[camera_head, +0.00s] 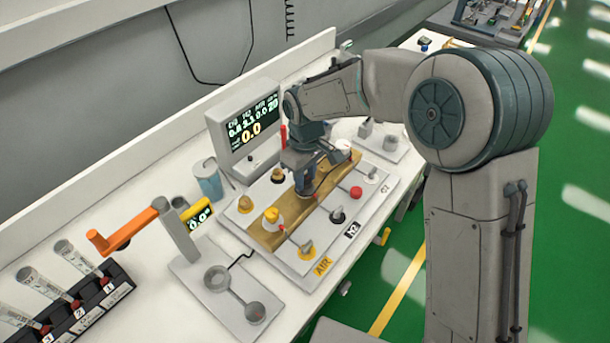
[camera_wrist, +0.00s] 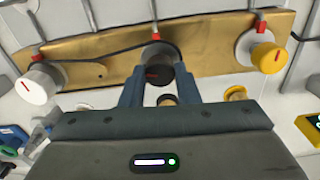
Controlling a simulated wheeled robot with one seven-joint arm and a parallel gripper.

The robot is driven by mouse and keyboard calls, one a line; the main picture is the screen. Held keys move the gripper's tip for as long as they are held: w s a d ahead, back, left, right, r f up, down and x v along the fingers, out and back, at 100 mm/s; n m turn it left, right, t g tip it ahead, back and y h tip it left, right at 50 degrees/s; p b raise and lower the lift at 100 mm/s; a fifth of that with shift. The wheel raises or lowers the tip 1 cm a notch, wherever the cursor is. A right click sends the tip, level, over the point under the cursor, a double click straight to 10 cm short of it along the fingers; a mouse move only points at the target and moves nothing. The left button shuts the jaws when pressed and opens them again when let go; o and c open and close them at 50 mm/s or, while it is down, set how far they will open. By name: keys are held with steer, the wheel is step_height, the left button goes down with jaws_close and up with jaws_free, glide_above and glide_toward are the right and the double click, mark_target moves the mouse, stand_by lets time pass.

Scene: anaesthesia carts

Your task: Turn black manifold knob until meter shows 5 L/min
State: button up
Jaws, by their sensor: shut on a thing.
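The brass manifold (camera_head: 266,238) lies on a pale panel on the bench. My gripper (camera_wrist: 160,82) is shut on the black manifold knob (camera_wrist: 160,56), the middle one, with a finger on either side; a red mark shows on its face. In the head view my gripper (camera_head: 304,182) points down at the manifold and mostly hides the knob. The grey meter (camera_head: 249,132) behind has a row of small figures, hard to read, over a large yellow 0.0. A small yellow meter (camera_head: 198,213) also has a lit display, only partly legible.
A white knob (camera_head: 342,148) and a yellow-and-white knob (camera_head: 272,218) flank the black one on the manifold. Thin pipes cross the panel.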

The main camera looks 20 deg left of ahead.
steer(key=n, duration=0.4)
steer(key=shift+n, duration=0.3)
steer(key=shift+n+p, duration=0.5)
steer(key=shift+n, duration=1.4)
steer(key=o, duration=1)
steer(key=shift+c, duration=0.2)
steer(key=shift+r, duration=0.1)
step_height(320, 180, up, 14)
steer(key=b, duration=0.1)
steer(key=shift+f, duration=0.2)
